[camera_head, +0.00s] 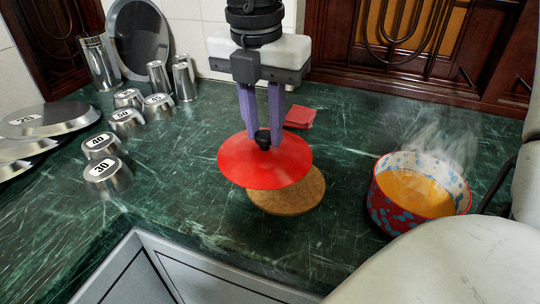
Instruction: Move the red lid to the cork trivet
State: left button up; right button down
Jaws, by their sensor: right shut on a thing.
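The red lid (265,168) is a round disc with a black knob (263,140) at its centre. My right gripper (263,136), with purple fingers, points down and is shut on that knob. The round cork trivet (290,199) lies on the green counter, and the lid covers its upper left part in the head view. The lid appears held above the trivet; its exact height is hard to tell. My left gripper is not in view.
A steaming red and blue patterned pot (418,193) stands uncovered at the right. A folded red cloth (300,118) lies behind the lid. Several numbered metal cups (108,178) and metal plates (45,120) stand at the left. The counter's front edge is near.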

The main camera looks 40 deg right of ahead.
aim_at(263, 149)
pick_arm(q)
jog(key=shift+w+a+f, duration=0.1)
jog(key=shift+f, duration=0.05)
pick_arm(e)
notch_tip(263, 149, down, 7)
jog(key=shift+f, duration=0.2)
pick_arm(q)
jog(key=shift+b, duration=0.3)
pick_arm(e)
jog(key=shift+f+b, duration=0.25)
jog(key=shift+b, duration=0.05)
jog(key=c, duration=1.5)
grip_release()
jog(key=shift+r, duration=0.1)
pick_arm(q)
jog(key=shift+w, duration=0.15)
pick_arm(e)
jog(key=shift+o, duration=0.2)
